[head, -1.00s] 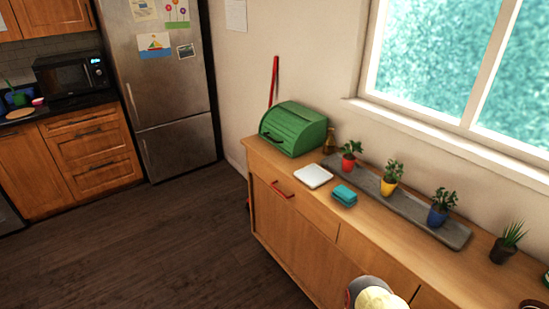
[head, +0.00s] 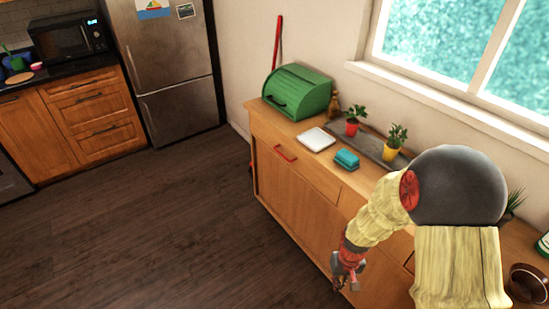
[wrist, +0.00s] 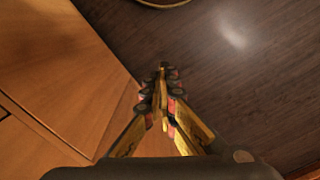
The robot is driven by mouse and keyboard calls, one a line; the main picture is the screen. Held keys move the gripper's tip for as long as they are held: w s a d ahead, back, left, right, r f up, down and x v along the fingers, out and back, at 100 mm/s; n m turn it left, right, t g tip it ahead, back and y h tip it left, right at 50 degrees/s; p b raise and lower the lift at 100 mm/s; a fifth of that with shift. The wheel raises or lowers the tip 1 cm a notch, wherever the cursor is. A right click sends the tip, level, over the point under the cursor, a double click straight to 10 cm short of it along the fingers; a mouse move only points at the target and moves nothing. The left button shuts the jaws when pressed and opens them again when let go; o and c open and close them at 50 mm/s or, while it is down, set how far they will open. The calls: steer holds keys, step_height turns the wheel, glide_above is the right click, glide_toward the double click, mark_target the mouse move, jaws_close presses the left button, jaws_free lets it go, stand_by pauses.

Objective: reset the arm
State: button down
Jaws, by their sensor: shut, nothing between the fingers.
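My gripper (head: 346,284) hangs at the end of my arm, in front of the wooden cabinet, in the lower middle of the head view. It points downward and appears empty. In the wrist view my gripper (wrist: 163,80) has its two fingers drawn together at the tips, with nothing between them. The dark wood floor (wrist: 230,80) lies beyond the fingertips, and the cabinet (wrist: 60,60) fills the left side of that view.
The cabinet top holds a green bread box (head: 298,92), a white plate (head: 316,139), a teal sponge (head: 346,158) and small potted plants (head: 397,137). Floor (head: 150,230) to the left is clear.

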steer(key=s+r+t, duration=0.2)
steer(key=s+r, duration=0.2)
steer(key=r, duration=0.9)
steer(key=s+a+r+t, duration=0.1)
steer(key=s+r, duration=0.3)
steer(key=r, duration=0.9)
steer(key=s+a+r+t+p, duration=0.1)
steer(key=s+r+t, duration=0.2)
steer(key=r, duration=1)
steer(key=shift+s+m, duration=0.4)
steer(key=shift+s, duration=0.05)
steer(key=shift+d, duration=0.1)
